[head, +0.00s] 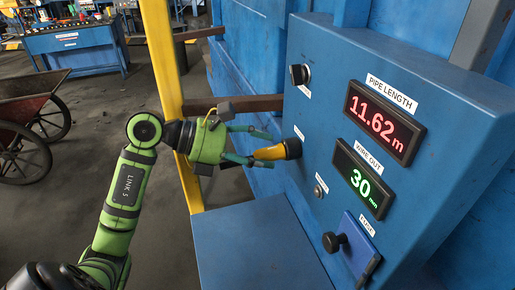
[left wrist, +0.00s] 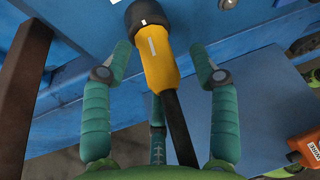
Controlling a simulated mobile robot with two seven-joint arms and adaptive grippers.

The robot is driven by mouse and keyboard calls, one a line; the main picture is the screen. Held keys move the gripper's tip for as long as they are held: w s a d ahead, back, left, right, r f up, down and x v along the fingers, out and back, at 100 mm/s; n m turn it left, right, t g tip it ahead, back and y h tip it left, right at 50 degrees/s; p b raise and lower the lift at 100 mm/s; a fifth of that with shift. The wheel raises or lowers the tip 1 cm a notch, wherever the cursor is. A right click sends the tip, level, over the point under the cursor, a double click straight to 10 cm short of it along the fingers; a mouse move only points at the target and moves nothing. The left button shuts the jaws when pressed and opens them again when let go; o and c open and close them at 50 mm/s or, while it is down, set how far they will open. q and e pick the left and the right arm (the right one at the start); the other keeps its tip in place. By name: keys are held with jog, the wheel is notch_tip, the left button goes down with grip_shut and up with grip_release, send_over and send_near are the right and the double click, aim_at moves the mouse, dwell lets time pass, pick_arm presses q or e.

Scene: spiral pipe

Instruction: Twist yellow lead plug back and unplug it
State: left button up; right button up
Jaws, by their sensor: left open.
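The yellow lead plug (head: 270,153) sits at a black round socket (head: 293,148) on the blue control panel. In the left wrist view the plug (left wrist: 160,68) has a white mark on its body, and a white mark also shows on the black collar (left wrist: 146,14). A thick black cable (left wrist: 179,128) runs from its rear toward my palm. My left gripper (head: 268,150) is open, with green fingers on both sides of the plug. In the left wrist view gaps show between the plug and both side fingertips. A third finger (left wrist: 157,130) lies behind the cable. My right gripper is not in view.
The panel (head: 425,110) carries a black knob (head: 299,74), two lit displays, a small button (head: 321,187) and a black-knobbed handle (head: 333,241). A blue ledge (head: 255,245) lies below. A yellow post (head: 163,60) stands behind my wrist. A brown rail (head: 235,104) runs above the gripper.

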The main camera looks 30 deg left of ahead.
pick_arm(q)
jog(key=shift+c, duration=0.4)
jog(key=c, duration=1.1)
grip_shut()
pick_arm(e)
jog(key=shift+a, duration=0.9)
pick_arm(q)
jog(key=shift+f, duration=0.15)
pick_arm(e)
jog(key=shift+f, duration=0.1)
pick_arm(q)
jog(key=shift+s+a+b, duration=0.2)
jog(key=shift+b, duration=0.15)
jog(key=shift+s+a, duration=0.3)
jog(key=shift+s, duration=0.1)
jog(key=shift+s+a+b, duration=1)
jog(key=shift+s, duration=0.1)
jog(key=shift+s+a, duration=0.15)
jog(key=shift+s, duration=0.1)
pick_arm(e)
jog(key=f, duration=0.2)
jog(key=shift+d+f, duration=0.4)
pick_arm(q)
jog(key=shift+r, duration=0.2)
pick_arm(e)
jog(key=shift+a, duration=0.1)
